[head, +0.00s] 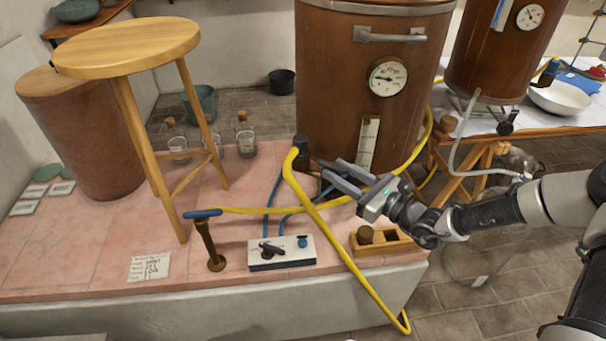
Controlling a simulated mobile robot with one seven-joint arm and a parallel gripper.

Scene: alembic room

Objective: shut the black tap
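A dark, near-black fitting (302,146) sits at the lower left of the large copper-brown tank (336,70), beside the end of a yellow hose; it looks like the black tap, but its handle position is too small to tell. My gripper (331,169) reaches in from the right, in front of the tank's lower part. Its two fingers are apart with a gap between them and point left toward the fitting. Nothing shows between them, and the fingertips look a little short of it. Another dark tap-like piece (506,127) hangs under the right tank (500,60).
The yellow hose (325,232) loops below my gripper. A white box with a black lever (281,254), a wooden block holder (384,243) and a brass post with a blue handle (208,240) stand along the front. A wooden stool (128,48) and glass jars (246,143) are left.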

